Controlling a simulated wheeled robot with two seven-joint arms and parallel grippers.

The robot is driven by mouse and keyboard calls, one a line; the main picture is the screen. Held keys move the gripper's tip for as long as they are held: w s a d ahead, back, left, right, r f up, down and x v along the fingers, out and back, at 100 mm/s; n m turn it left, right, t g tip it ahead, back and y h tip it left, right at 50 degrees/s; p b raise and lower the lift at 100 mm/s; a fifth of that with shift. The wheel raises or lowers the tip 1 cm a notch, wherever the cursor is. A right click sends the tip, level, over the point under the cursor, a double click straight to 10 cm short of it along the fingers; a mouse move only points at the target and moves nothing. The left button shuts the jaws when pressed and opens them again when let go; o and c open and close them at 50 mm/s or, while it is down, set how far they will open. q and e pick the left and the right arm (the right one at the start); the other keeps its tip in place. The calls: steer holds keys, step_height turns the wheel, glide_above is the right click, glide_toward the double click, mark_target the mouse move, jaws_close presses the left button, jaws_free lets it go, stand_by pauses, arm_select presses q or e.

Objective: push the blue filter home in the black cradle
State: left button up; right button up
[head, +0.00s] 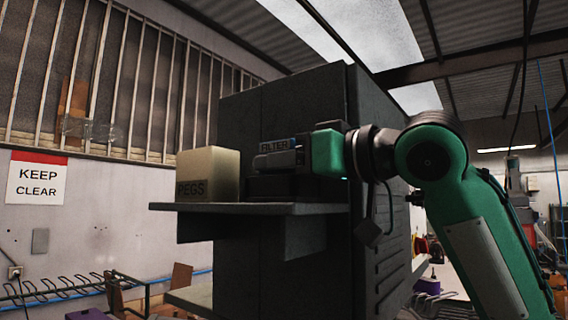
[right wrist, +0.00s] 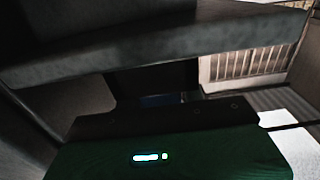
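The blue filter (head: 274,146), with a "FILTER" label, is on the shelf of a dark cabinet, partly covered by my right gripper. A blue patch of it shows dimly in the right wrist view (right wrist: 163,100). The black cradle (head: 262,187) is a dark block on the shelf below the filter. My right gripper (head: 272,160) reaches in from the right, its grey fingers level in front of the filter. I cannot tell whether they touch it or whether they are open. How deep the filter sits is hidden. My left gripper is out of view.
A beige box (head: 208,172) marked "PEGS" stands on the shelf (head: 235,208) left of the cradle. The tall dark cabinet (head: 300,100) rises behind and to the right of the shelf. Open air lies left of the shelf.

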steer(key=o, duration=0.4)
steer(key=shift+d, duration=0.1)
steer(key=shift+s+d+f+b, duration=0.1)
steer(key=shift+s+d+b, duration=0.1)
steer(key=shift+b, duration=0.1)
steer(key=b+v, duration=0.6)
steer(key=v, duration=0.7)
steer(key=shift+s+d, duration=0.1)
